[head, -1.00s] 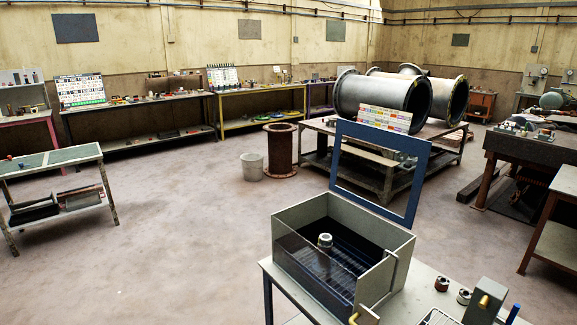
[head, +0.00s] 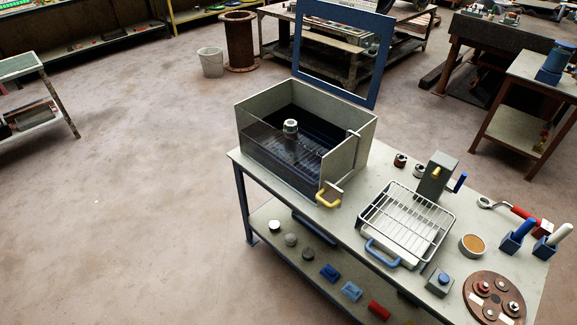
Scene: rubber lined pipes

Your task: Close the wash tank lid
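The wash tank (head: 255,112) is a grey box with a clear front, standing at the back left of the workbench. Its lid (head: 375,88), a blue frame around a clear pane, stands upright, open, along the tank's back edge. A metal nut-like part (head: 290,127) sits inside above dark slats. A yellow handle (head: 328,199) and a thin lever (head: 352,160) are at the tank's right side. Neither of my grippers shows in the head view.
On the workbench (head: 300,208) stand a wire rack (head: 410,220) with a blue handle, a grey block (head: 436,176), a small cup (head: 472,245), blue holders (head: 515,240) and a round brown plate (head: 494,298). A bucket (head: 210,62) stands behind.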

